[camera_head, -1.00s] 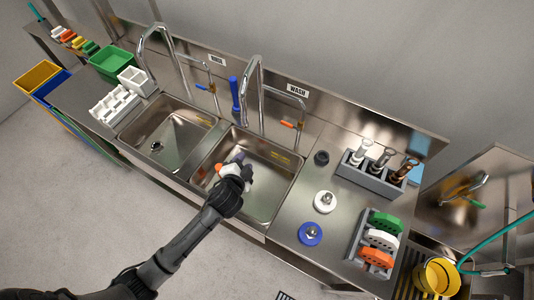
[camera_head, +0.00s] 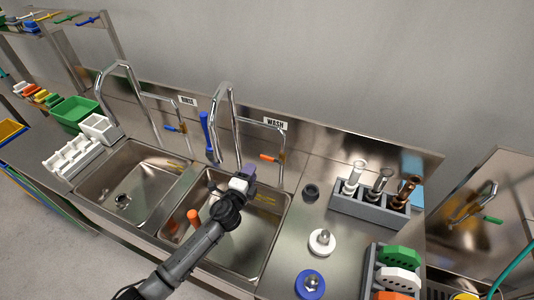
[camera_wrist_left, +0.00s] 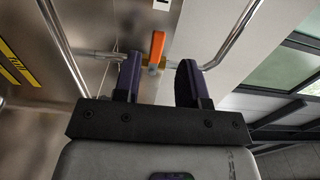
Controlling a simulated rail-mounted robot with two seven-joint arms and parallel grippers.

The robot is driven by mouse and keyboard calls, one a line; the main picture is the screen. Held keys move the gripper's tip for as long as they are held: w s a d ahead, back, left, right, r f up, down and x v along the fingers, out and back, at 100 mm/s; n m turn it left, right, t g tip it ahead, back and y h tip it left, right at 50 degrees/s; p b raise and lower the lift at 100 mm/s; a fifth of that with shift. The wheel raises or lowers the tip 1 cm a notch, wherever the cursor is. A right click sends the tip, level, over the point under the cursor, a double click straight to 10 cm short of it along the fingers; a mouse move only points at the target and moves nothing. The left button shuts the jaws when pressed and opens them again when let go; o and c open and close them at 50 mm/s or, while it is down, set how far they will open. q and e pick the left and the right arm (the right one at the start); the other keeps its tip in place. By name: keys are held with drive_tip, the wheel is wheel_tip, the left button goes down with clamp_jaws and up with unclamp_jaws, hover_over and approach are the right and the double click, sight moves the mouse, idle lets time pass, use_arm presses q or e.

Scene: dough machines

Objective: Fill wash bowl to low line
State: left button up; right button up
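The wash bowl (camera_head: 262,225) is the right steel sink under the WASH sign (camera_head: 275,123); I cannot make out water in it. Yellow level marks (camera_head: 265,198) are on its back wall and show in the left wrist view (camera_wrist_left: 16,64). The wash tap has a curved spout (camera_head: 236,120) and an orange lever (camera_head: 268,158). My left gripper (camera_head: 250,174) is over the bowl, in front of and below the lever. In the left wrist view its fingers (camera_wrist_left: 160,82) are apart and empty, with the orange lever (camera_wrist_left: 156,47) beyond the gap. My right gripper is not in view.
An orange cylinder (camera_head: 194,217) shows in the bowl's left part. The rinse sink (camera_head: 135,185) is left, with its blue lever (camera_head: 175,129). A blue-handled brush (camera_head: 206,130) hangs between the taps. White (camera_head: 321,242) and blue (camera_head: 310,284) discs lie on the right counter.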

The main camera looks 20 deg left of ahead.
sight(271, 160)
use_arm(q)
drive_tip(key=shift+w+b, duration=0.7)
drive_tip(key=shift+w, duration=0.95)
drive_tip(key=shift+w+d+f+b, duration=0.15)
drive_tip(key=shift+w+b, duration=0.7)
drive_tip(key=shift+w, duration=0.9)
drive_tip(key=shift+w, duration=0.15)
drive_tip(key=shift+c, duration=0.2)
